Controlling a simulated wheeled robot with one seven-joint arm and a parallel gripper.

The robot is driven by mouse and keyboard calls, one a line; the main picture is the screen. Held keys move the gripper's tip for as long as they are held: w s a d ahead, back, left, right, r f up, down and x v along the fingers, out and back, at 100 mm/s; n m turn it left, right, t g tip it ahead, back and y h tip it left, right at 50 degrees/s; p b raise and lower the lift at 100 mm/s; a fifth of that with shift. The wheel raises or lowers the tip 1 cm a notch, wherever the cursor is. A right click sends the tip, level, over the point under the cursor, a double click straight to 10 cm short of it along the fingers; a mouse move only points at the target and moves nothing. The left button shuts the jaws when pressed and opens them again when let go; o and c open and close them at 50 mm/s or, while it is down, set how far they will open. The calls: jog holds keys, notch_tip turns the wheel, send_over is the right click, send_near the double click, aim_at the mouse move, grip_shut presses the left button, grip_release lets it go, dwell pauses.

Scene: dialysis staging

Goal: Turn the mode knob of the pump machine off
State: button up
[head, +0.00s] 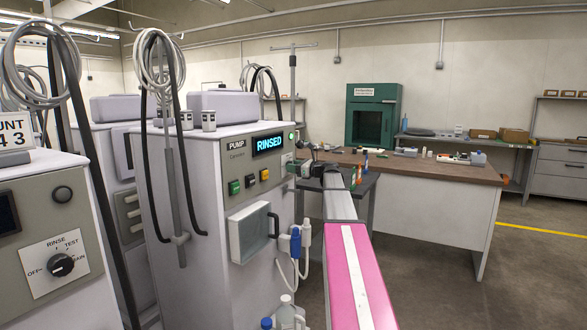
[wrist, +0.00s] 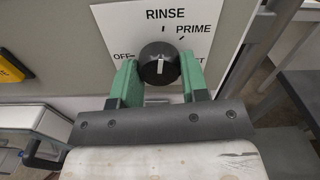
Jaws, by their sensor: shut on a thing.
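The mode knob (wrist: 159,56) is round and black with a white pointer line, on a white dial plate (wrist: 112,18) in the wrist view. The pointer stands about upright, toward RINSE. OFF is at the left, PRIME at the upper right; a label at the right is partly hidden by a finger. My gripper (wrist: 159,76) has a green finger on each side of the knob and is shut on it.
Another machine (head: 50,220) at the left has its own mode dial. A brown-topped bench (head: 440,172) stands behind at the right. The floor at the right is clear.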

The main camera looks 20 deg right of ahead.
jog(key=shift+d+r+n, duration=0.1)
jog(key=shift+r+n, duration=0.05)
jog(key=shift+n, duration=9.65)
jog(key=o, duration=0.9)
jog(key=shift+o, duration=0.2)
